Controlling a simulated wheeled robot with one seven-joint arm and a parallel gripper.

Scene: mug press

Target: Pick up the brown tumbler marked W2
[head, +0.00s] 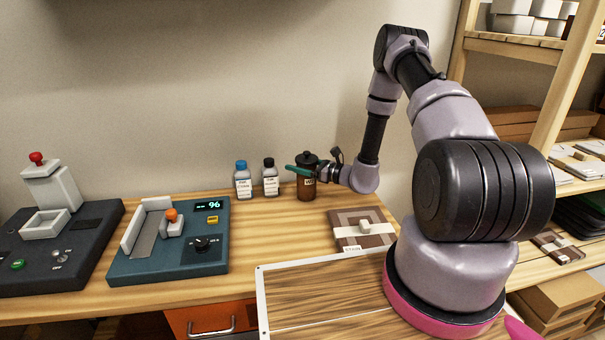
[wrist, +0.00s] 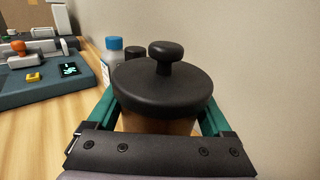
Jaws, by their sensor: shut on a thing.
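The brown tumbler (head: 307,189) stands upright at the back of the wooden table, with a black knobbed lid and a small pale label too small to read. In the wrist view its black lid (wrist: 162,90) fills the middle, and a strip of brown body (wrist: 158,123) shows below the rim. My gripper (head: 300,169) reaches in from the right, its green fingers on either side of the tumbler just under the lid. In the wrist view the gripper (wrist: 157,116) is shut on it. I cannot tell whether its base touches the table.
A blue-capped bottle (head: 242,182) and a black-capped bottle (head: 270,179) stand close to its left. A teal device (head: 190,255) reading 96 and a dark press (head: 60,262) are farther left. A brown flat box (head: 361,229) lies in front. The wall is behind.

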